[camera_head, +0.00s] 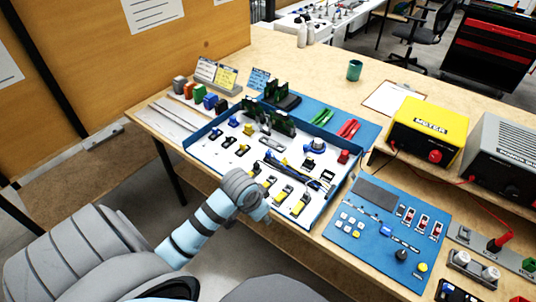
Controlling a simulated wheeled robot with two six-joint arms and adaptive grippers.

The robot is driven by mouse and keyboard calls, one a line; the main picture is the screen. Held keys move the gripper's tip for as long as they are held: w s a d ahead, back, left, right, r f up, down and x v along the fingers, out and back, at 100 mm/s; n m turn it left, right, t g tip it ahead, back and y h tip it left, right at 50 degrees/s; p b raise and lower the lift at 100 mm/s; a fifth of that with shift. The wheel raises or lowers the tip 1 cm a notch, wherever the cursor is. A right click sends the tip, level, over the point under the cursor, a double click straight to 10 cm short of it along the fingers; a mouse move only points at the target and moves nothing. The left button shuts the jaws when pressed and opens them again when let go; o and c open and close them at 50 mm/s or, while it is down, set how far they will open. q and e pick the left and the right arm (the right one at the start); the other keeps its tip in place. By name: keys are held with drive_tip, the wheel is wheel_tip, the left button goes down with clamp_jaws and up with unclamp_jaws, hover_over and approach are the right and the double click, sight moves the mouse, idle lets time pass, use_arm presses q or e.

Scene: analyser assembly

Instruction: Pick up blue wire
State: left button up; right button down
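My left arm comes in from the lower left. Its grey wrist end, with the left gripper (258,208), is over the front edge of the white parts tray (228,168) with blue walls. The fingers are mostly hidden by the wrist, so I cannot tell whether they are open or holding anything. A long dark strand with a bluish tint (298,172) lies across the tray, to the right of and beyond the gripper. It may be the blue wire, but it is too small to be sure. My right gripper is not in view.
Green leads (322,117) and red leads (348,129) lie on a blue mat behind the tray. A blue control panel (375,195) is at the right. A yellow meter (428,128) and a grey unit (503,150) stand beyond it. A clipboard (390,98) and green cup (354,70) are farther back.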

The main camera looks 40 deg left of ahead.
use_arm(q)
drive_tip(key=shift+n, duration=0.4)
drive_tip(key=w+a+r, duration=0.2)
drive_tip(key=w, duration=0.1)
drive_tip(key=w+a+r, duration=0.2)
drive_tip(key=w, duration=0.1)
drive_tip(key=w+a+r, duration=0.2)
drive_tip(key=w, duration=0.1)
drive_tip(key=shift+w+a+r, duration=0.15)
drive_tip(key=shift+a+r, duration=0.1)
drive_tip(key=n, duration=0.1)
approach(268, 152)
drive_tip(key=shift+h, duration=0.3)
drive_tip(key=b+x, duration=0.1)
drive_tip(key=x, duration=0.2)
drive_tip(key=b+x, duration=0.1)
drive_tip(key=x, duration=0.2)
drive_tip(key=b+x, duration=0.2)
drive_tip(key=x, duration=0.1)
drive_tip(key=shift+a+f, duration=0.15)
drive_tip(key=shift+a, duration=0.1)
drive_tip(key=c, duration=0.8)
